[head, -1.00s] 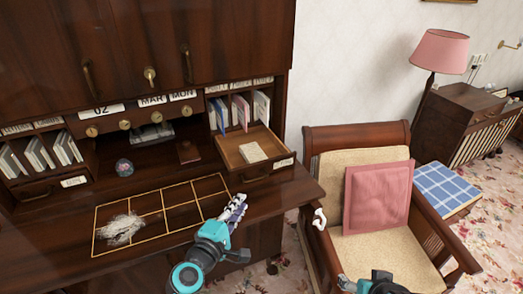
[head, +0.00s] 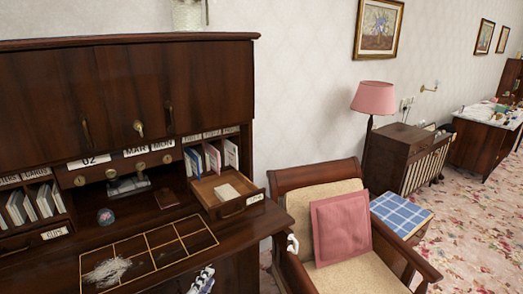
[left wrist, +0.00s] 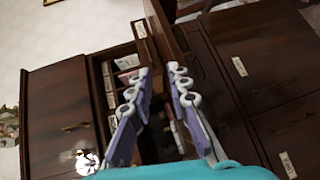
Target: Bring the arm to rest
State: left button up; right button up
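My left gripper (head: 202,280) shows only in part at the bottom edge of the head view, in front of the desk (head: 240,236). In the left wrist view its two purple and white fingers (left wrist: 162,78) stand apart with nothing between them. Behind them is dark wooden furniture, seen tilted.
A drawer (head: 262,199) stands pulled out at the desk's right, with a pale block (head: 228,192) inside. A wooden armchair with a pink cushion (head: 340,229) stands close to the desk's right.

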pick_arm(q)
jog(key=s+a+f+m+g+y, duration=0.2)
jog(key=s+f+m+g, duration=0.1)
jog(key=s+m, duration=0.3)
jog(key=s+a+f+m+g+y, duration=0.1)
jog(key=s+f+m+g, duration=0.2)
jog(key=m, duration=0.6)
jog(key=s+g, duration=0.2)
jog(key=shift+s+a+f+y, duration=0.25)
jog(key=shift+s+a+y, duration=0.1)
jog(key=shift+s+y, duration=0.05)
